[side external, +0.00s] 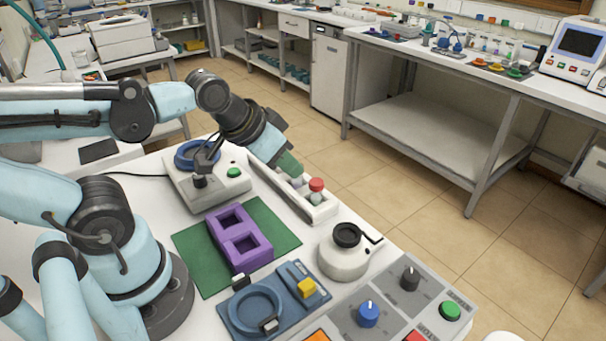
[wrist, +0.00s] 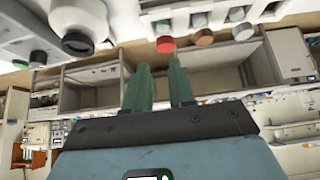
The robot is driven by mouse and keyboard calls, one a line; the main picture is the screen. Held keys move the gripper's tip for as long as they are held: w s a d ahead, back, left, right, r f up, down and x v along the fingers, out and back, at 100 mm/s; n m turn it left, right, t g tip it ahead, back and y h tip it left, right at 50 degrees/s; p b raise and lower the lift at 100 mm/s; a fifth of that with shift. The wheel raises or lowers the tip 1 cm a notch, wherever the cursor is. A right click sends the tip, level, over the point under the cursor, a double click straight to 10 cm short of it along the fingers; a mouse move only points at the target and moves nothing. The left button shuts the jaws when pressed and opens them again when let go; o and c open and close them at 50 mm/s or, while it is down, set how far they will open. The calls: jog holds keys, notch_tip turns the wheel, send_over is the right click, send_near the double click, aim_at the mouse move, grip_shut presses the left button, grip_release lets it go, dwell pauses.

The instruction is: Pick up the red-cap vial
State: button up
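The red-cap vial (side external: 316,186) stands in a white rack (side external: 322,208) at the right end of it, its red cap on top and clear body below. In the wrist view the red cap (wrist: 165,44) shows just beyond my fingertips, roughly in line with the gap between them. My gripper (side external: 290,165) has green fingers and hangs tilted over the rack, a little left of the vial. In the wrist view my gripper (wrist: 159,72) has its two fingers apart with nothing between them. The side view hides most of the rack's other vials.
A white jar with a black top (side external: 345,255) stands right of the rack. A purple block (side external: 240,258) lies on a green mat (side external: 285,238). A device with a blue ring (side external: 205,185) stands left.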

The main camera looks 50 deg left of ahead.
jog(key=o, duration=0.6)
jog(key=shift+o, duration=0.2)
jog(key=m+g+h, duration=0.3)
jog(key=m, duration=0.4)
send_near(314, 182)
jog(key=shift+x, duration=5.5)
